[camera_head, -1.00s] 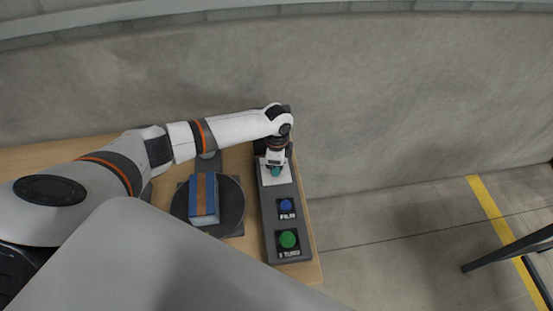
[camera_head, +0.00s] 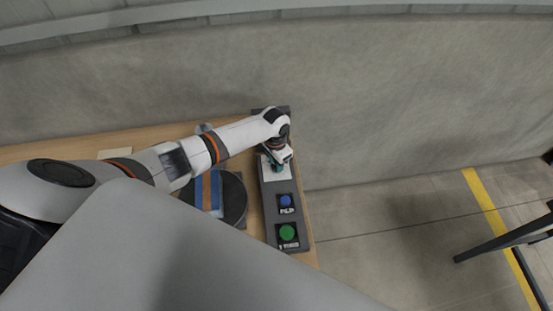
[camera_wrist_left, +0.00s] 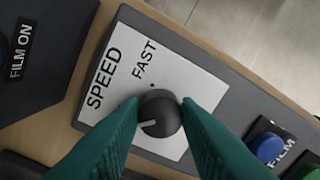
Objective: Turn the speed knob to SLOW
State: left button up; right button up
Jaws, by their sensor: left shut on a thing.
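The speed knob (camera_wrist_left: 160,113) is a round dark knob on a white plate (camera_wrist_left: 185,80) marked SPEED and FAST. Its white pointer line aims to the lower left in the left wrist view, away from the word FAST. No SLOW mark is visible; part of the plate is behind the fingers. My left gripper (camera_wrist_left: 158,103) has its green fingers shut on the knob, one on each side. In the head view the left gripper (camera_head: 277,167) is over the far end of the grey control panel (camera_head: 268,218), hiding the knob. My right gripper is not in view.
Nearer along the panel are a blue FILM button (camera_head: 286,201) and a green button (camera_head: 287,232). Left of it, a dark turntable (camera_head: 236,200) carries a blue box with an orange-brown stripe (camera_head: 215,190), partly behind my arm. A wall (camera_head: 400,100) stands behind the table.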

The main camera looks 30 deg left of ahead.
pick_arm(q)
jog(key=shift+w+r, duration=0.1)
dwell(0.5)
jog(key=o, duration=1)
jog(key=shift+c, duration=0.2)
notch_tip(320, 180, up, 12)
jog(key=b, duration=0.2)
jog(key=shift+a, duration=0.3)
